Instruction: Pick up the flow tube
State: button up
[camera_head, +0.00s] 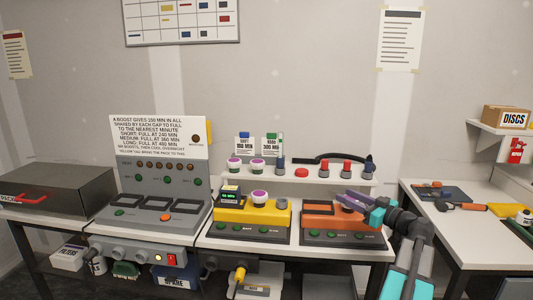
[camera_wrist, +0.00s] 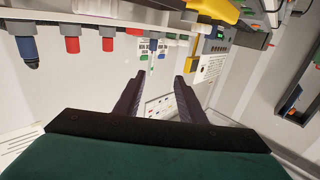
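A black curved tube (camera_head: 330,157), probably the flow tube, lies along the back of the white raised shelf, behind the red-capped pieces. Its right end bends down to a dark blue tip (camera_head: 369,165). What seems to be that tip shows at the upper left of the wrist view (camera_wrist: 28,52), where the scene is upside down. My gripper (camera_head: 345,200) is over the orange machine, in front of and below the shelf, apart from the tube. In the wrist view its two dark fingers (camera_wrist: 158,78) stand apart with nothing between them.
The shelf (camera_head: 270,178) also holds red-capped (camera_head: 323,168) and blue-capped pieces and purple-lidded jars (camera_head: 234,163). A yellow machine (camera_head: 255,215) and the orange machine (camera_head: 320,222) stand below it. A grey panel (camera_head: 165,190) is at left. The wall above the shelf is clear.

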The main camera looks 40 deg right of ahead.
aim_at(280, 158)
jog(key=i, duration=1)
jog(key=z, duration=0.05)
